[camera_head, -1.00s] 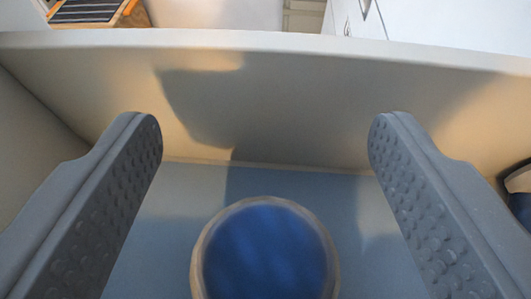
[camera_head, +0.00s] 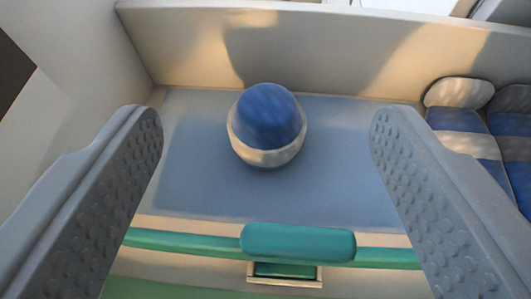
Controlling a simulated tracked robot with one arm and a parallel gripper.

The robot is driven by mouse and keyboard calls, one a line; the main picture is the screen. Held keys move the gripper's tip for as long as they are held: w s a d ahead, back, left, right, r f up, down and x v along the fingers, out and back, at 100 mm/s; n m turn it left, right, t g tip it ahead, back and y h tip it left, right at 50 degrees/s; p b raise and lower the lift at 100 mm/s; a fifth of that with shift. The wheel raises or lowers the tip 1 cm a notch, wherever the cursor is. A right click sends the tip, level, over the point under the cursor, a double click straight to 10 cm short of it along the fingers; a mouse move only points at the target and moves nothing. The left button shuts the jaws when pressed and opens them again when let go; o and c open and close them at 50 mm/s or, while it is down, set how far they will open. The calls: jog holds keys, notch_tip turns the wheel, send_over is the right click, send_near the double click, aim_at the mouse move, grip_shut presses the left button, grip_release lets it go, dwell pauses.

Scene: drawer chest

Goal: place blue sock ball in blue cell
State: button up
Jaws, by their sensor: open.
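The blue sock ball (camera_head: 267,122), blue with a cream band, lies on the blue floor of a cell (camera_head: 200,175) in the drawer, towards its back wall. My gripper (camera_head: 265,125) is open, with one grey finger at the left and one at the right of the view. The ball shows between the fingers, apart from both, and nothing is held. Part of the cell floor is hidden behind the fingers.
Folded blue and grey socks or shoes (camera_head: 465,130) lie at the right. A green bar with a thicker middle (camera_head: 298,243) runs along the near side, with a small framed label (camera_head: 284,272) below it. The pale drawer wall (camera_head: 330,55) stands behind the ball.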

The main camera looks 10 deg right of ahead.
jog(key=shift+s+r, duration=0.25)
jog(key=shift+s, duration=0.15)
jog(key=w+a+r+h, duration=0.1)
jog(key=w+a+r, duration=0.25)
jog(key=r, duration=0.65)
jog(key=w+a+r+h, duration=0.15)
jog(key=a+r, duration=0.25)
jog(key=r, duration=0.6)
jog(key=w+a+r, duration=0.3)
jog(key=a+r, duration=0.1)
jog(key=r, duration=0.7)
jog(key=s+a+r+y, duration=0.1)
jog(key=s+a+r, duration=0.3)
jog(key=a+r, duration=0.4)
jog(key=s+a+r+n+t+y, duration=0.1)
jog(key=s+a+r+y, duration=0.1)
jog(key=s+a+r, duration=0.3)
jog(key=s+a+r+t+y, duration=0.1)
jog(key=s+a+r, duration=0.3)
jog(key=a+r, duration=0.6)
jog(key=shift+s+a+r+n, duration=0.25)
jog(key=shift+a+r+n, duration=0.15)
jog(key=shift+a, duration=0.65)
jog(key=shift+y, duration=0.25)
